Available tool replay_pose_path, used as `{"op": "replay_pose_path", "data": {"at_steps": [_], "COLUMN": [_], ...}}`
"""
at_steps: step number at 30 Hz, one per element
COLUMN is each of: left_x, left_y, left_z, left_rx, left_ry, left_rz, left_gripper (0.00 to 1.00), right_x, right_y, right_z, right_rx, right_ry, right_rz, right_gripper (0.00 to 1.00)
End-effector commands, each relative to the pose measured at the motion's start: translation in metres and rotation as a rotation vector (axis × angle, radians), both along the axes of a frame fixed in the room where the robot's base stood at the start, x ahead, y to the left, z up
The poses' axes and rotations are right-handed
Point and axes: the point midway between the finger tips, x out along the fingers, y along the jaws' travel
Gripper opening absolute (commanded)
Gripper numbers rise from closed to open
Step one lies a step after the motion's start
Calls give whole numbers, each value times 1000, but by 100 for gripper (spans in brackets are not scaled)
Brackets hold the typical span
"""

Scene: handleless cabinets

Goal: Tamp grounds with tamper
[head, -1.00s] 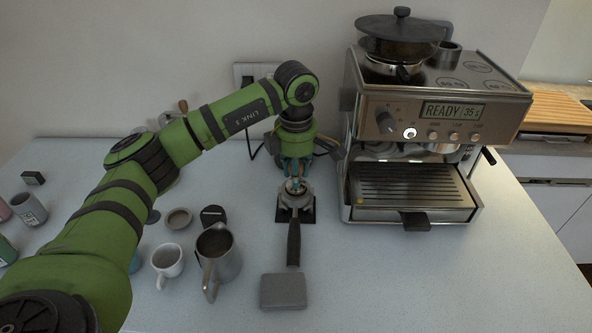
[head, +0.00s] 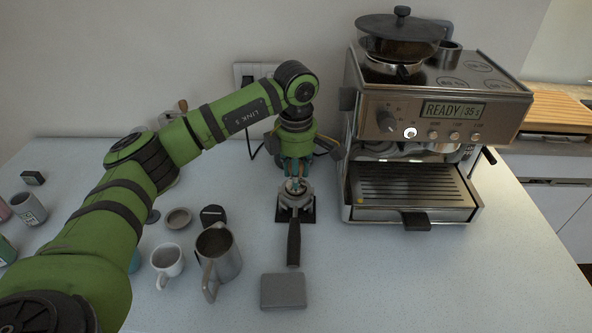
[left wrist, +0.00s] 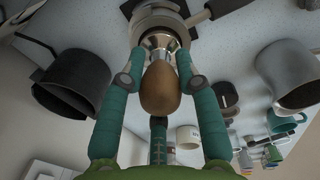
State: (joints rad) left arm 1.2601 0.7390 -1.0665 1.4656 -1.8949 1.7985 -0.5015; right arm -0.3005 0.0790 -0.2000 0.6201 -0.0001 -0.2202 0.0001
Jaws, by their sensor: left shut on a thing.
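My left gripper (head: 295,180) points down over the portafilter and is shut on the tamper. In the left wrist view its teal fingers (left wrist: 160,62) close on both sides of the tamper (left wrist: 162,88), which has a brown rounded handle and a shiny metal base. The base is at the portafilter's basket (left wrist: 158,10); I cannot tell how deep it sits. The portafilter (head: 294,240) rests on a small dark square stand (head: 309,215), its black handle toward me. The grounds are hidden under the tamper. My right gripper is not in view.
The espresso machine (head: 440,110) stands right of the portafilter. A metal pitcher (head: 222,262), a white cup (head: 167,262) and a small round dish (head: 178,218) stand to the left. A grey block (head: 283,291) lies in front. The counter's front right is clear.

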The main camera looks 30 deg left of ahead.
Motion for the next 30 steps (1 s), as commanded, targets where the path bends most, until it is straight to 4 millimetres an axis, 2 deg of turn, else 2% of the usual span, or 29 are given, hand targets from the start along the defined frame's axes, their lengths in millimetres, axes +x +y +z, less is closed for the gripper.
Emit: {"op": "replay_pose_path", "data": {"at_steps": [30], "left_x": [-1], "left_y": [0], "left_z": [-13], "left_rx": [0], "left_ry": [4], "left_rz": [-1], "left_gripper": [0], "right_x": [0], "right_y": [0], "right_z": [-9], "right_rx": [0], "right_ry": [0], "right_rz": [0], "right_gripper": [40]}}
